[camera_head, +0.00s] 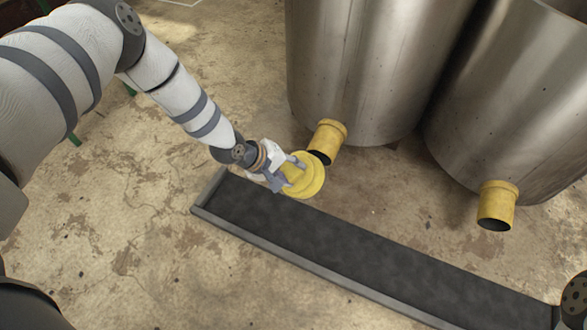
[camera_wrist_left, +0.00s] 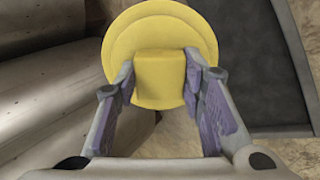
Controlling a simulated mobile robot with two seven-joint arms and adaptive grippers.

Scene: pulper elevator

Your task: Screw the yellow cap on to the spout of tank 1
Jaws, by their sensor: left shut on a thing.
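My left gripper (camera_head: 284,174) is shut on the yellow cap (camera_head: 308,177), with its two fingers on either side of the cap's square grip. The cap (camera_wrist_left: 160,28) also shows in the left wrist view, between the fingers of my left gripper (camera_wrist_left: 160,82). In the head view the cap is just left of and in front of the nearer tank's yellow spout (camera_head: 327,140), overlapping its lower left edge in the picture. I cannot tell whether cap and spout touch. The spout opens downward and forward from the left steel tank (camera_head: 355,70). No tank number is readable. My right gripper is not in view.
A second steel tank (camera_head: 515,95) with a yellow, open spout (camera_head: 496,205) stands on the right. A long dark trough with a grey rim (camera_head: 300,276) runs below the spouts toward the lower right.

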